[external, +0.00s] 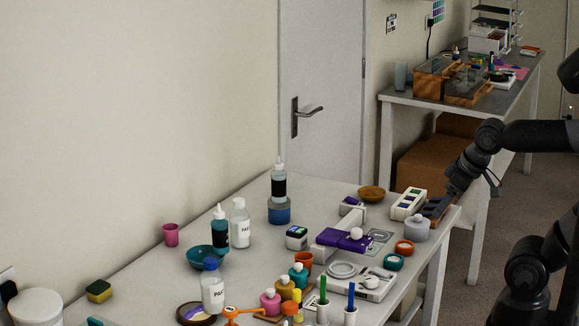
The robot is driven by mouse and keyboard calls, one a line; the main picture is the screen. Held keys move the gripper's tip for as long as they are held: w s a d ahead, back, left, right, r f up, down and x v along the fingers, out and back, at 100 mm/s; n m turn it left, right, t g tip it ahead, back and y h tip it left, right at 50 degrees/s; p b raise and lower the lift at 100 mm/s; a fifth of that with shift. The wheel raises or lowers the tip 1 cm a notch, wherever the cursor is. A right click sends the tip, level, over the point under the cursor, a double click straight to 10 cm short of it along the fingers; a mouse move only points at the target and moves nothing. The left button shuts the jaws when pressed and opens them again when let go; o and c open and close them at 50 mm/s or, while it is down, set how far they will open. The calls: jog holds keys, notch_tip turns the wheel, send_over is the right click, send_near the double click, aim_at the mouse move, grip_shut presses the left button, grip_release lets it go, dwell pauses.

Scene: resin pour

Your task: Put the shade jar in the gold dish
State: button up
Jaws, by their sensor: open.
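A shallow golden-brown dish (372,193), which looks like the gold dish, sits near the table's far corner and appears empty. No jar is clearly labelled as the shade jar. A squat grey jar (416,229) with a small knob on top stands at the table's right edge. Several smaller jars with pale round tops stand at the front, among them a pink one (270,302), an amber one (285,288) and a teal one (299,275). My gripper (434,208) is open at the table's right edge, just behind the grey jar. Its fingertips are small and dark here.
A purple and white device (343,240) and orange and teal rings (404,247) are nearby. Tall bottles (240,222) stand farther left.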

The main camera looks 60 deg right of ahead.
jog(key=shift+s, duration=0.1)
dwell(0.3)
jog(key=g, duration=0.1)
send_over(296, 229)
jog(key=s, duration=0.4)
notch_tip(296, 229, down, 10)
jog(key=r, duration=0.1)
jog(key=x, duration=1.1)
jog(key=shift+w+f, duration=0.1)
jog(key=shift+f, duration=0.2)
jog(key=c, duration=1.2)
jog(key=shift+r, duration=0.2)
